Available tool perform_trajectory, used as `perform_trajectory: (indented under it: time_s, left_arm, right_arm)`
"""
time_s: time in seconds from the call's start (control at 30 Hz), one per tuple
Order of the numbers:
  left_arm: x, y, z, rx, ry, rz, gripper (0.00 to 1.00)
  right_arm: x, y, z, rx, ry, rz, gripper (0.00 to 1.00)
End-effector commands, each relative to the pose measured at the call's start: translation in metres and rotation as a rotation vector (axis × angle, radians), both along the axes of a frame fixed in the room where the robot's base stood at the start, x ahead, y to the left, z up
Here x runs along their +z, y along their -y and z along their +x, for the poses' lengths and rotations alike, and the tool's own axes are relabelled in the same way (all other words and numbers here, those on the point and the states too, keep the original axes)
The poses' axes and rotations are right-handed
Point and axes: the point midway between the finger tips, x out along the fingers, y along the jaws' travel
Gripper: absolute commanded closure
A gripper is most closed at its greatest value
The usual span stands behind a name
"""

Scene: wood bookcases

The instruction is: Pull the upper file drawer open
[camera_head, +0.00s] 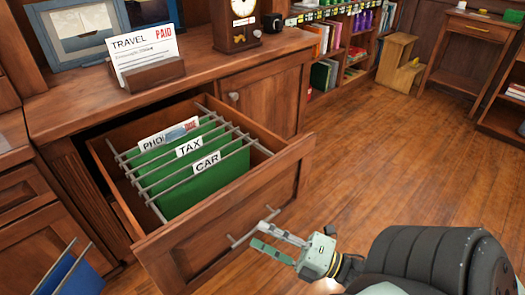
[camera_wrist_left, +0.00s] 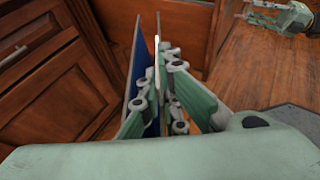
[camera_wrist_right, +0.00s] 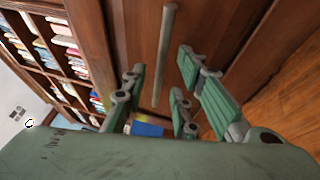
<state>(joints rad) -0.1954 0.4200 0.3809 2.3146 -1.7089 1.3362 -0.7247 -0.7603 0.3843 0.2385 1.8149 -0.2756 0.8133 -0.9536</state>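The upper file drawer (camera_head: 215,245) stands well out of the wooden cabinet, with green hanging folders (camera_head: 210,180) labelled CAR, TAX and a partly hidden PHO inside. Its metal bar handle (camera_head: 255,227) is on the front panel. My right gripper (camera_head: 264,229) is open at the handle. In the right wrist view the handle (camera_wrist_right: 166,50) lies ahead of and between the spread fingers (camera_wrist_right: 160,70), with no visible grip on it. My left gripper (camera_wrist_left: 158,70) is shut on a blue folder (camera_wrist_left: 150,95). That folder also shows at the lower left of the head view (camera_head: 70,278).
A card holder with a TRAVEL card (camera_head: 145,60), picture frames (camera_head: 75,30) and a clock (camera_head: 238,20) stand on the cabinet top. Another cabinet (camera_head: 30,200) is at left. A step stool (camera_head: 400,65) and side table (camera_head: 468,50) are far right. The floor at right is clear.

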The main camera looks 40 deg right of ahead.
Motion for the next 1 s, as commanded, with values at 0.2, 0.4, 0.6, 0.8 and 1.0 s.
perform_trajectory:
  time_s: [0.2, 0.4, 0.6, 0.8, 1.0]
  left_arm:
    - [0.0, 0.0, 0.0, 0.0, 0.001, -0.001, 1.0]
    - [0.0, 0.0, 0.0, 0.0, 0.001, -0.001, 1.0]
    - [0.0, 0.0, 0.0, 0.0, 0.001, -0.001, 1.0]
    - [0.0, 0.0, 0.0, 0.0, 0.001, -0.001, 1.0]
    - [0.0, 0.0, 0.0, 0.0, 0.001, -0.001, 1.0]
  right_arm:
    - [-0.01, 0.018, -0.043, -0.004, -0.006, 0.0, 0.73]
    - [-0.017, 0.033, -0.077, -0.003, -0.005, 0.0, 0.73]
    - [-0.019, 0.04, -0.093, -0.002, -0.002, 0.001, 0.73]
    - [-0.019, 0.04, -0.095, -0.001, 0.0, 0.001, 0.73]
    - [-0.019, 0.04, -0.095, -0.001, -0.001, 0.001, 0.73]
